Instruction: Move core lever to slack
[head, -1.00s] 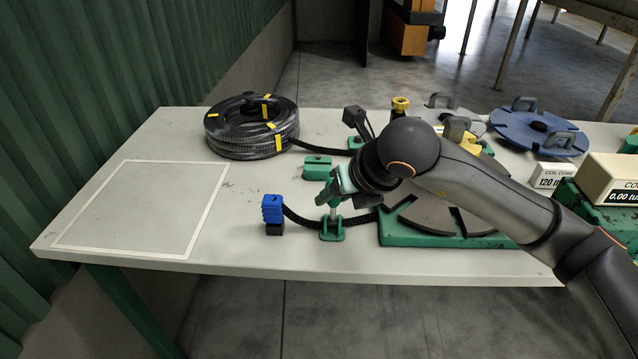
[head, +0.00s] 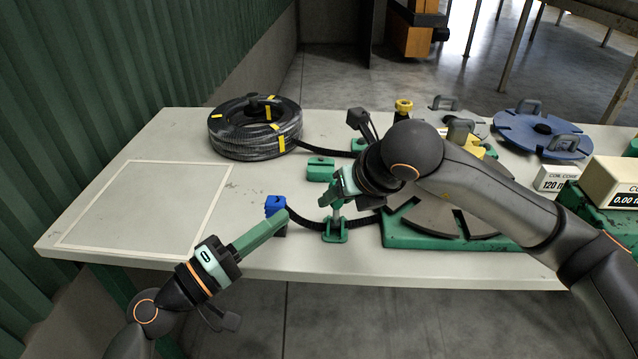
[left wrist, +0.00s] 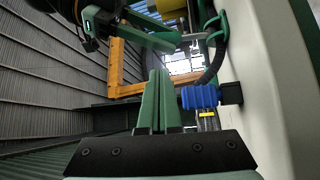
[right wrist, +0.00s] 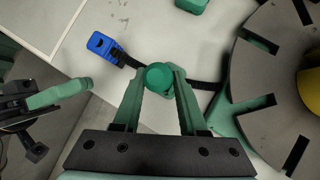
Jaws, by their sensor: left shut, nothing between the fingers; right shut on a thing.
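My right gripper (head: 338,196) is shut on a round green knob (right wrist: 157,77) on top of a small green stand (head: 335,233). In the right wrist view the two fingers (right wrist: 158,85) press it from both sides. The black hose passes at this stand. My left gripper (head: 284,216) is shut and empty, with its tips close beside the blue hose end (head: 273,204). In the left wrist view the blue end (left wrist: 200,96) is just right of the fingers (left wrist: 155,100); contact is unclear. The grey slotted reel (head: 430,217) has a yellow part (right wrist: 311,88) at its middle, largely behind my right arm. I cannot single out the core lever.
A coiled black hose (head: 228,138) with yellow tapes lies at the back left. A blue slotted disc (head: 515,140) and a counter box (head: 612,178) stand to the right. A green block (head: 320,169) lies near the stand. The outlined square (head: 150,205) is empty.

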